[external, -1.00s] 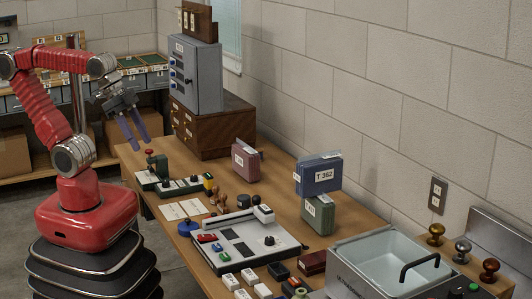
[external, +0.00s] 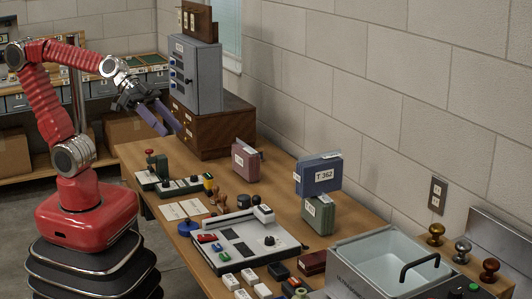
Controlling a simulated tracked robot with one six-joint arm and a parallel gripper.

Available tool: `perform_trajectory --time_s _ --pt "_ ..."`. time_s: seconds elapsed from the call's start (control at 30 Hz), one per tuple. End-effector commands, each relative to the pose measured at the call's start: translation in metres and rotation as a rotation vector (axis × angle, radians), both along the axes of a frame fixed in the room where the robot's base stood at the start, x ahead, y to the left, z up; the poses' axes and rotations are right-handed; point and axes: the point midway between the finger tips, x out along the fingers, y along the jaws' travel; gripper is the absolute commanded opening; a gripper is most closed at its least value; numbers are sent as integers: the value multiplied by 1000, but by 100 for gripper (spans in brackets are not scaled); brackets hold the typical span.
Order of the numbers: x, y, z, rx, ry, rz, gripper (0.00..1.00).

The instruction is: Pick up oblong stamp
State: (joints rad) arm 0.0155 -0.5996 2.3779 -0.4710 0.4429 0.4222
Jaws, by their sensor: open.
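My gripper (external: 172,131) is open and empty. Its two purple fingers point down and right, in the air above the far left part of the wooden table, in front of the drawer cabinet. Small wooden-handled items that look like stamps (external: 223,200) stand near the table's middle. Left of them are green-based devices (external: 184,188) with dark tops, one with a red knob (external: 150,153). I cannot tell for sure which of these is the oblong stamp. The gripper touches none of them.
A grey cabinet (external: 196,75) stands on the wooden drawer unit (external: 215,130) at the back. Boxes, a maroon one (external: 245,160) and a blue one (external: 318,175), stand along the wall side. A white-topped device (external: 245,238) and a metal basin (external: 385,262) fill the front.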

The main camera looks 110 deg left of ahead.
Motion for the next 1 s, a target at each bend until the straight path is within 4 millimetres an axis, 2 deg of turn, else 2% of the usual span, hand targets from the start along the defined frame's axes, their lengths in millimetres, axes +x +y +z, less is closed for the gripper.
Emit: perform_trajectory --time_s 0.1,0.27,0.5,0.73,0.9,1.0 --pt "28 6 12 -13 -102 41 44" --pt "60 27 27 -2 -225 138 44" --pt "88 82 32 73 -332 355 44" --pt "87 148 15 208 -327 611 44" --pt "69 191 -7 330 -255 787 44" --pt "56 208 -18 387 -209 858 44"
